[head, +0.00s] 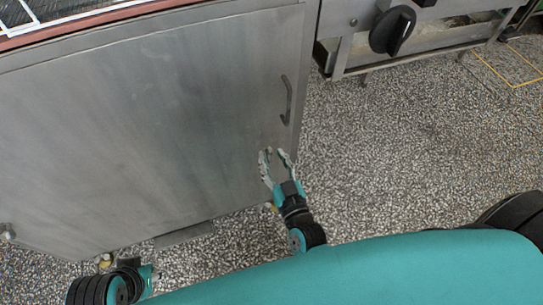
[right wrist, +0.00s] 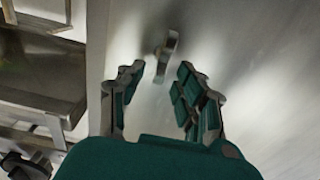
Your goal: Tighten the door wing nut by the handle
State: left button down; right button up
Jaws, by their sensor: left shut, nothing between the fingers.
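The grey metal door (head: 160,110) fills the left of the head view, with its bar handle (head: 287,100) near the right edge. My right gripper (head: 275,153) is open below the handle, at the door's face. In the head view the fingers hide or blend with the nut. My left gripper (head: 147,274) is low at the left; its fingers are barely visible.
A metal machine with a black knob (head: 393,31) stands right of the door. A small round fitting (head: 8,232) sits at the door's lower left. Speckled floor (head: 420,150) lies open to the right. In the right wrist view, metal shelving (right wrist: 40,70) is on the left.

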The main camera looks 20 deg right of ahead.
jog(key=shift+w, duration=0.75)
grip_shut()
